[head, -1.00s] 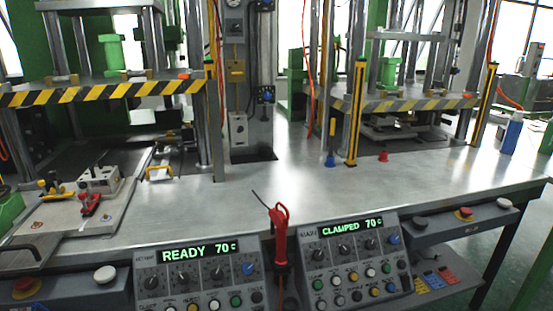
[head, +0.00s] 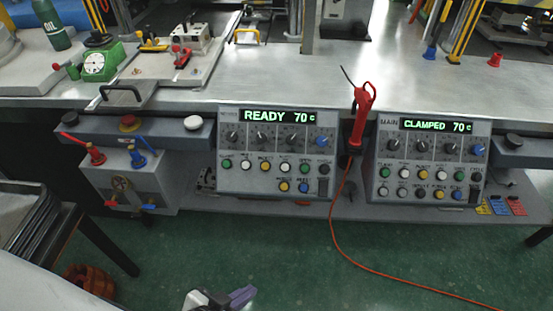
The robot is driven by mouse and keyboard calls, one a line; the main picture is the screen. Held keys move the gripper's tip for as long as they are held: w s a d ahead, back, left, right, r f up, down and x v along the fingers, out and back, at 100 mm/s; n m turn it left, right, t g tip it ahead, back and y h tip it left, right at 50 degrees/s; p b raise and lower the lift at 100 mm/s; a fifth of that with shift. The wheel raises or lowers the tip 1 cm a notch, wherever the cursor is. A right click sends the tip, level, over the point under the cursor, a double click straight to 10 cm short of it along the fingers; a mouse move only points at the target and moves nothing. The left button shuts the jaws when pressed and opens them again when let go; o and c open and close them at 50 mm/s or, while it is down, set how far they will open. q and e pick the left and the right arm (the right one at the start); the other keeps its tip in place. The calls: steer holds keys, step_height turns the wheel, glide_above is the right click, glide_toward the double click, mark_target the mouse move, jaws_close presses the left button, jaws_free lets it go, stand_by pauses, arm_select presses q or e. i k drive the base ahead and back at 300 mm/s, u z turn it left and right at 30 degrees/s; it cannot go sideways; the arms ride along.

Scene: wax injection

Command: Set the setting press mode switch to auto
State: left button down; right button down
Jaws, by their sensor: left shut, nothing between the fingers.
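The setting press panel (head: 276,178) is the left grey control box on the table's front edge. Its green display (head: 279,116) reads READY 70 c. Below the display is a row of dark rotary knobs (head: 264,139) and a blue knob (head: 322,141). Coloured push buttons sit under them. The labels are too small to read, so I cannot tell which knob is the mode switch or where it points. My left gripper (head: 243,295) shows at the bottom edge, shut and empty, well below the panel and apart from it. My right gripper is out of view.
The MAIN panel (head: 427,165) reads CLAMPED 70 c. A red tool (head: 361,118) hangs between the panels, with an orange cable (head: 340,235) running down to the green floor. A grey valve box (head: 129,186) stands at left under the table. Space in front of the panels is clear.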

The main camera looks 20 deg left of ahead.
mark_target(323, 184)
steer(key=k, duration=0.5)
steer(key=z, duration=2.05)
steer(key=i, duration=1.2)
steer(key=u, duration=2.15)
